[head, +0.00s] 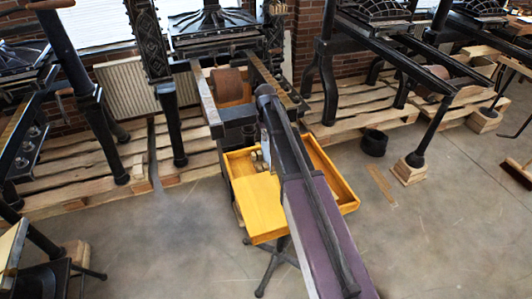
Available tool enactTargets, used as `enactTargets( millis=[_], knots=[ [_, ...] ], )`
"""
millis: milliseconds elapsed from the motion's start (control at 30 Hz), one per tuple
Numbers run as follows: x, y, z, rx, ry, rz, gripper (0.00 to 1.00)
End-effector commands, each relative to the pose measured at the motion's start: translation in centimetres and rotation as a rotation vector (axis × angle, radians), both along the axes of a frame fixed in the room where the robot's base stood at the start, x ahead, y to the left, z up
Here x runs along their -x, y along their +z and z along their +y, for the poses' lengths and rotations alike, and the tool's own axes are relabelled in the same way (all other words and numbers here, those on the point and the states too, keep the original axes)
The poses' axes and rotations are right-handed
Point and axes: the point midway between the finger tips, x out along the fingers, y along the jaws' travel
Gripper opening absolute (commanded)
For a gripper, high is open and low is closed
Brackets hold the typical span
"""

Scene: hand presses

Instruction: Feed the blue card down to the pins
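A narrow pale grey-blue strip (266,146) shows beside the dark bar at the middle press, too small to identify. The middle hand press (232,112) has dark rails and a brown roller.
A yellow tray (262,218) sits under the panel, with small pale items at its back. More presses stand on wooden pallets (75,178) left and right. A black pot (373,142) stands on the floor. Concrete floor is open at front left and right.

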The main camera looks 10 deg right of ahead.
Motion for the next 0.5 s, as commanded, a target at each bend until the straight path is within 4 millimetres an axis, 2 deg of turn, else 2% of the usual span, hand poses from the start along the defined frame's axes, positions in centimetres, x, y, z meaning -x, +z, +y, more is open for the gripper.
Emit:
enactTargets(
  millis=[500],
  knots=[
    [0.01,0.76,0.00,0.000,0.000,0.000,0.00]
  ],
)
